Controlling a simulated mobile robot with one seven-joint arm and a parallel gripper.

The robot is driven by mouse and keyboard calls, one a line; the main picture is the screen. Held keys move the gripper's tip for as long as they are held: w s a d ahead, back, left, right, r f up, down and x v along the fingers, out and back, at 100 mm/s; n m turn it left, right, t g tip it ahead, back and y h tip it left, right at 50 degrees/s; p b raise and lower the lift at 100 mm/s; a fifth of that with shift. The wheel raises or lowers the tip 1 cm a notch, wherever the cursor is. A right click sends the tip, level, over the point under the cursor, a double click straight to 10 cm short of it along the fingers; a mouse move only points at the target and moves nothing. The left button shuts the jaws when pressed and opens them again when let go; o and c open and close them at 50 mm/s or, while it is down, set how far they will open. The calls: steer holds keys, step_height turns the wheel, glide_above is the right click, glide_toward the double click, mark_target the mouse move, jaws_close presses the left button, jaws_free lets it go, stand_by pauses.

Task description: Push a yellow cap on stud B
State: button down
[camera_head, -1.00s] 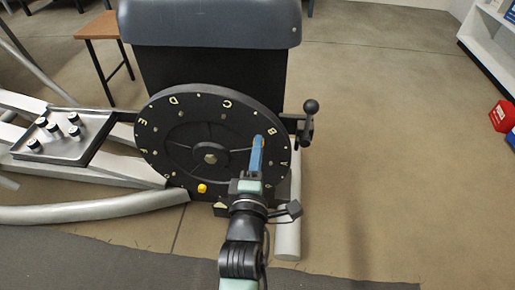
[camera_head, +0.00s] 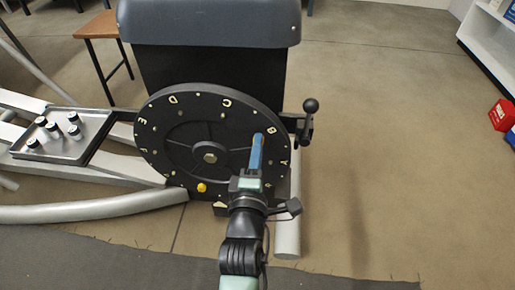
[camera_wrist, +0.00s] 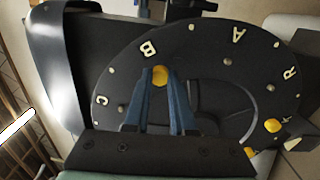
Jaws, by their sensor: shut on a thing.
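A large black wheel (camera_head: 180,150) with pale letters round its rim stands upright in front of a dark housing. My gripper (camera_head: 257,138) reaches up to the wheel's right side, near the letter B. In the wrist view, my gripper's blue fingers (camera_wrist: 160,84) are shut on a yellow cap (camera_wrist: 160,76), just inward of the letter B (camera_wrist: 148,48). The cap lies over where stud B would be, so the stud is hidden; I cannot tell if the cap is seated.
A metal tray (camera_head: 80,153) with several black-and-white knobs lies to the left. A black crank handle (camera_head: 309,115) stands out right of the wheel.

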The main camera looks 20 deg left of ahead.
steer(key=shift+w+a, duration=0.1)
steer(key=shift+w, duration=0.25)
stand_by(0.3)
steer(key=c, duration=0.7)
jaws_free()
steer(key=p+v, duration=0.5)
steer(key=v, duration=0.8)
